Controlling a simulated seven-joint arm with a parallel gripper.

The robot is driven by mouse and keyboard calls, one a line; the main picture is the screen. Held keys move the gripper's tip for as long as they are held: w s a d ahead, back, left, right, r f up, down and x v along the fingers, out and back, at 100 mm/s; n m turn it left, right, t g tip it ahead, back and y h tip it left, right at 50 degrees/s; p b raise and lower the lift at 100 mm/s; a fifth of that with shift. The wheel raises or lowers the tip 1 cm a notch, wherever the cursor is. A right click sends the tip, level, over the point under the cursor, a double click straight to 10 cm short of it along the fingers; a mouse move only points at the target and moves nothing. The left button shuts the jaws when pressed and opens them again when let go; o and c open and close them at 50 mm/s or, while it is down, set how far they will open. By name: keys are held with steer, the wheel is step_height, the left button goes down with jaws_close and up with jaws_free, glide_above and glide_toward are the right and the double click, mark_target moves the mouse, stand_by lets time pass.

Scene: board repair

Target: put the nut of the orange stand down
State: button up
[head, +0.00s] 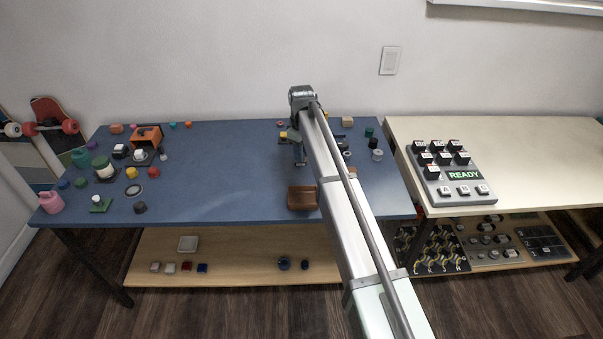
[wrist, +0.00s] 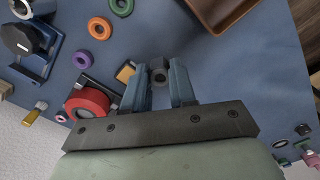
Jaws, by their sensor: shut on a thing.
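My gripper (wrist: 163,72) is shut on a small dark grey nut (wrist: 158,77), held between its two blue fingertips. In the wrist view the nut shows its round end with a hole. In the head view my gripper (head: 299,158) hangs over the back middle of the blue table, partly behind my arm, and the nut cannot be made out there. An orange boxy thing (head: 145,136), which may be the orange stand, is at the table's back left, far from my gripper. The gap between the nut and the table top is hard to judge.
A brown tray (head: 302,198) lies near the table's front edge, also in the wrist view (wrist: 222,10). The blue table's middle (head: 230,165) is clear.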

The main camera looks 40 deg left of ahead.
mark_target(301, 178)
step_height(301, 178, down, 8)
steer(key=shift+f, duration=0.1)
stand_by(0.4)
steer(key=shift+f, duration=0.1)
steer(key=o, duration=0.9)
step_height(301, 178, up, 12)
steer(key=shift+r, duration=0.2)
stand_by(0.6)
